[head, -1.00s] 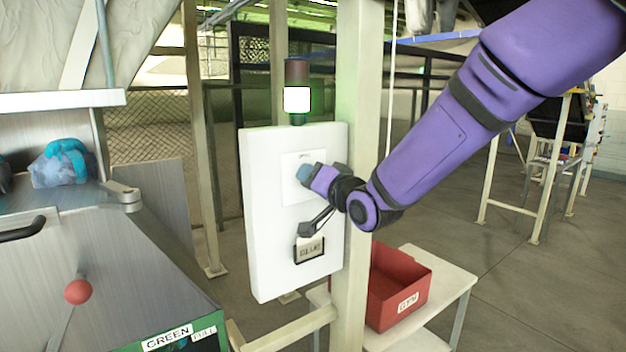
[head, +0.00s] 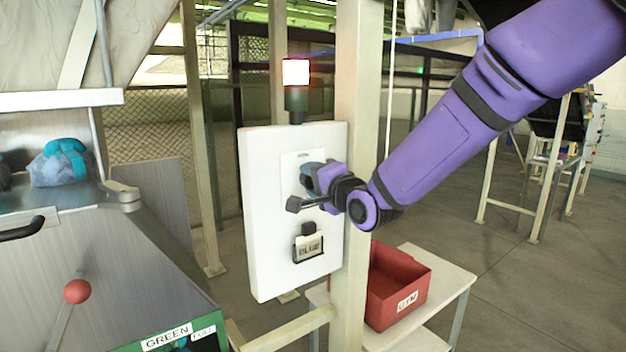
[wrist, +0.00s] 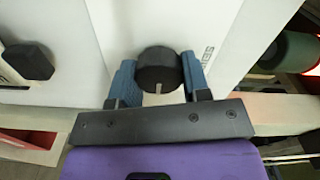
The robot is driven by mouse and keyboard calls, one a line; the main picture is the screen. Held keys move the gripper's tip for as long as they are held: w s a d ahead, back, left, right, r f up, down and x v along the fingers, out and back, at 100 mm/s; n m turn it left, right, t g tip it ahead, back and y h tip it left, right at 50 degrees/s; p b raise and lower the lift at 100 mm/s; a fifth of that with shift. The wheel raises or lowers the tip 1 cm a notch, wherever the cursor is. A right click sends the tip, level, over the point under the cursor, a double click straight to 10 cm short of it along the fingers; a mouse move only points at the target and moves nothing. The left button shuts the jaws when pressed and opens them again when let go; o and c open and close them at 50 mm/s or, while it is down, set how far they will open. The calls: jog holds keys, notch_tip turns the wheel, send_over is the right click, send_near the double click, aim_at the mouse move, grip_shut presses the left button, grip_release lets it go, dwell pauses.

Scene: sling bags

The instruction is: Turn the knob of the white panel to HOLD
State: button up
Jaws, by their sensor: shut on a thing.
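The white panel (head: 262,220) is fixed upright to a pale post, and it also fills the top of the wrist view (wrist: 52,20). Its dark round knob (wrist: 160,68) has a light pointer line and sits between my two blue fingertips. My gripper (wrist: 157,82) is shut on the knob; it also shows at the panel's upper plate in the head view (head: 310,178). Lettering beside the knob is partly hidden and too small to read surely. In the head view the gripper hides the knob.
A lamp stack (head: 296,85) on top of the panel glows at its upper section, white with a red rim. Below the knob is a black holder with a label card (head: 309,247). A red bin (head: 398,290) stands on a white table behind the post. A red-balled lever (head: 77,291) is at lower left.

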dwell(0.4)
jog(key=o, duration=0.9)
jog(key=shift+o, duration=0.2)
jog(key=v, duration=1.1)
jog(key=shift+w+d, duration=0.1)
jog(key=shift+w, duration=0.05)
